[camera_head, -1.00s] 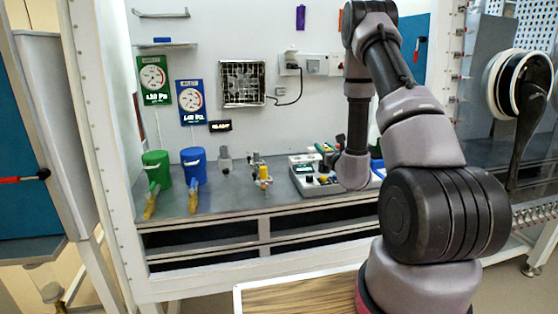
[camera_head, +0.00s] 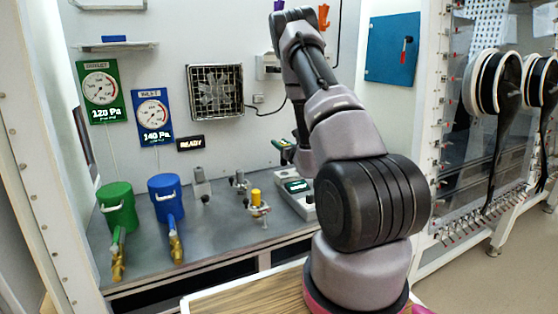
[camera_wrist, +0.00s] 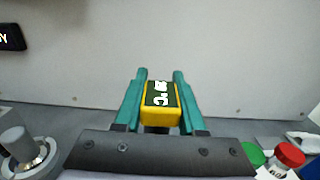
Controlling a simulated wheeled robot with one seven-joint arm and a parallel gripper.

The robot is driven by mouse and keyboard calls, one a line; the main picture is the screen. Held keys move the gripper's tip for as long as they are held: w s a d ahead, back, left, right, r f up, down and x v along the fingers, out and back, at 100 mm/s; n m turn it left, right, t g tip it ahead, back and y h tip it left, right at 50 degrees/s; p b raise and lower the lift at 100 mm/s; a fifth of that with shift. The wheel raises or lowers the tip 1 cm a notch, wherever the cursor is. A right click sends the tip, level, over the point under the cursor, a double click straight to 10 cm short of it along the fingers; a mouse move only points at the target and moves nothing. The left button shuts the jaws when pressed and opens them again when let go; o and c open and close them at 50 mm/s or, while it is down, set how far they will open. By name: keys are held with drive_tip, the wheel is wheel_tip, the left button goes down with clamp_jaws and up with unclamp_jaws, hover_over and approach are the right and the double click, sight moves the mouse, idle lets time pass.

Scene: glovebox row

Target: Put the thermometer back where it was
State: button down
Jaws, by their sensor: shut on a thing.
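My gripper (camera_wrist: 158,98) is shut on the thermometer (camera_wrist: 160,97), a small yellow block with a dark face and a "°C" readout. In the wrist view it sits between the two teal fingers, with the glovebox back wall beyond. The thermometer's underside is hidden. In the head view my arm hides most of the gripper; a teal part shows at its end above the bench. A pale instrument (camera_head: 297,188) with a green display is partly hidden by my arm below it. I cannot tell which spot the thermometer came from.
Green (camera_head: 117,206) and blue (camera_head: 166,196) canisters with brass valves stand at the bench's left. Metal fittings, one yellow-topped (camera_head: 257,198), stand mid-bench. In the wrist view a metal cylinder (camera_wrist: 17,144) is lower left and a red-capped item (camera_wrist: 290,154) lower right.

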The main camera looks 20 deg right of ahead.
drive_tip(key=shift+f, duration=2.35)
drive_tip(key=shift+f, duration=0.1)
drive_tip(key=shift+s+f, duration=0.1)
drive_tip(key=shift+f, duration=0.4)
drive_tip(key=c, duration=0.5)
unclamp_jaws()
drive_tip(key=shift+f, duration=0.1)
